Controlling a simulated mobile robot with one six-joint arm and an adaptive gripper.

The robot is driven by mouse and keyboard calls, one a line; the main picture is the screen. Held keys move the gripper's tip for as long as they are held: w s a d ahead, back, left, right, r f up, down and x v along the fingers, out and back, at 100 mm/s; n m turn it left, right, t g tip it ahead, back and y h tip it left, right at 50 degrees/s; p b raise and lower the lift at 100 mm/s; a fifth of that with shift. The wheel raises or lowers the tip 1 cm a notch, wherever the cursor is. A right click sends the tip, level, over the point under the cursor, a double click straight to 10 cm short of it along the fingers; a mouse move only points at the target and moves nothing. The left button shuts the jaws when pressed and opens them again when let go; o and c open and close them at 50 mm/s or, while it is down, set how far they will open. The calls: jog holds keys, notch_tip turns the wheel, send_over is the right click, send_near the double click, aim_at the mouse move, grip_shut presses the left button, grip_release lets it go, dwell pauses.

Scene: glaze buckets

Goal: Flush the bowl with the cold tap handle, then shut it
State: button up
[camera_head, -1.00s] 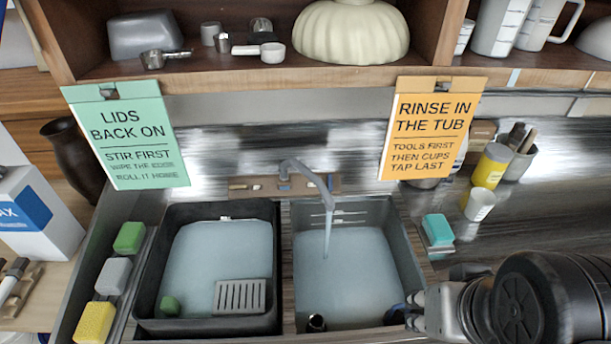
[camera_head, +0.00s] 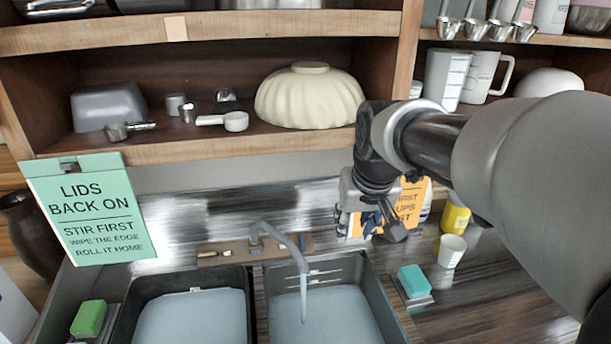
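A grey tap spout (camera_head: 282,239) curves over the right sink basin (camera_head: 378,292). A thin stream of water (camera_head: 303,308) runs from it into the cloudy pale water there. The tap stands on a brown strip (camera_head: 213,249) with small fittings. I cannot make out which fitting is the cold handle. My gripper (camera_head: 370,228) hangs pointing down, right of the tap and in front of the orange sign (camera_head: 413,200). Small blue parts show between its fingers. I cannot tell whether they are its own or something held. The basin's lower part is cut off.
A black tub (camera_head: 128,318) with pale water fills the left side. A green sponge (camera_head: 88,318) and a teal sponge (camera_head: 414,281) flank the basins. A white cup (camera_head: 451,250) and yellow container (camera_head: 455,216) stand right. A shelf with a cream ribbed bowl (camera_head: 310,95) overhangs behind.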

jog(key=w+a+f, duration=0.4)
jog(key=w+f, duration=0.1)
jog(key=w, duration=0.6)
jog(key=n, duration=0.1)
send_near(302, 241)
jog(key=b+x, duration=0.3)
jog(key=x, duration=0.6)
jog(key=shift+d+f+b, duration=0.1)
jog(key=shift+f+b, duration=0.15)
jog(key=shift+b, duration=0.15)
jog(key=shift+c, duration=0.5)
grip_shut()
jog(key=shift+y, duration=0.3)
